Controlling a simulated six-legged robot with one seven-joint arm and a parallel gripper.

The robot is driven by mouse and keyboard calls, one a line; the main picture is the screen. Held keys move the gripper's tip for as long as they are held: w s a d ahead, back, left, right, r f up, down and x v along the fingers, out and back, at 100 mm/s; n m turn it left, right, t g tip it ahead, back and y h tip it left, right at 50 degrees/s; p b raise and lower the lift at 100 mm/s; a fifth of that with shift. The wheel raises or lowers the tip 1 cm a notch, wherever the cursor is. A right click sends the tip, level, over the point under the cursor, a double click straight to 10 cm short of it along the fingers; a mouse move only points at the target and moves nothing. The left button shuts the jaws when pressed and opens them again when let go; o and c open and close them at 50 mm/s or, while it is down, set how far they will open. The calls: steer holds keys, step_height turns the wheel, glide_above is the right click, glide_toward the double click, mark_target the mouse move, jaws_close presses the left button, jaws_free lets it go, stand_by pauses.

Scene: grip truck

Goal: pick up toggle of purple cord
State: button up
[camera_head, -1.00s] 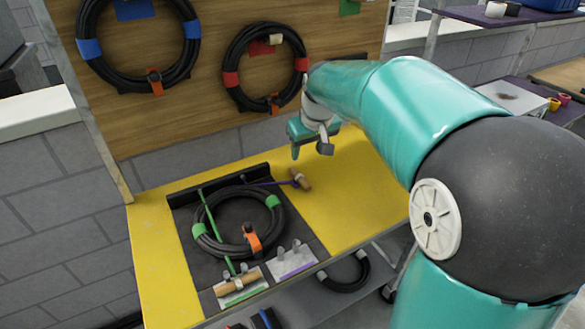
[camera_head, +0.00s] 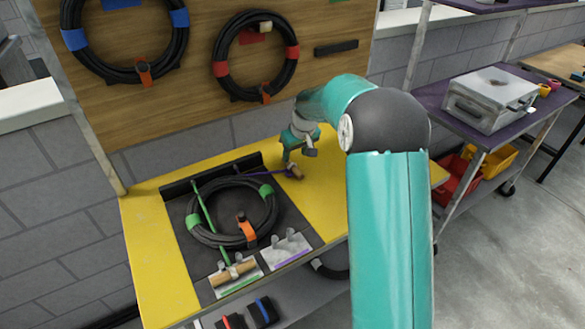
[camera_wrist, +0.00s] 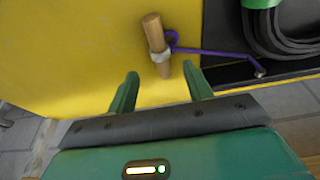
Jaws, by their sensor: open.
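The toggle (camera_wrist: 154,40) is a short wooden peg with a pale band around its middle, tied to the purple cord (camera_wrist: 215,52). In the wrist view it lies on the yellow table top, just beyond the fingertips and roughly in line with the gap between them. My gripper (camera_wrist: 159,80) is open and empty. In the head view my gripper (camera_head: 287,162) hangs directly above or beside the toggle (camera_head: 294,172), partly overlapping it. The purple cord (camera_head: 258,172) runs left from the toggle to the black back rail. Whether the fingers are level with the toggle cannot be told.
A black hose coil (camera_head: 196,224) with green bands and an orange clip lies on the dark mat, left of my gripper. A second wooden toggle (camera_head: 231,273) on a green cord rests in a bracket in front. The yellow surface (camera_head: 325,185) right of my gripper is clear.

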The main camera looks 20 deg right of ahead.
mark_target(293, 165)
steer(key=x, duration=0.6)
steer(key=shift+s, duration=0.2)
steer(key=c, duration=1.1)
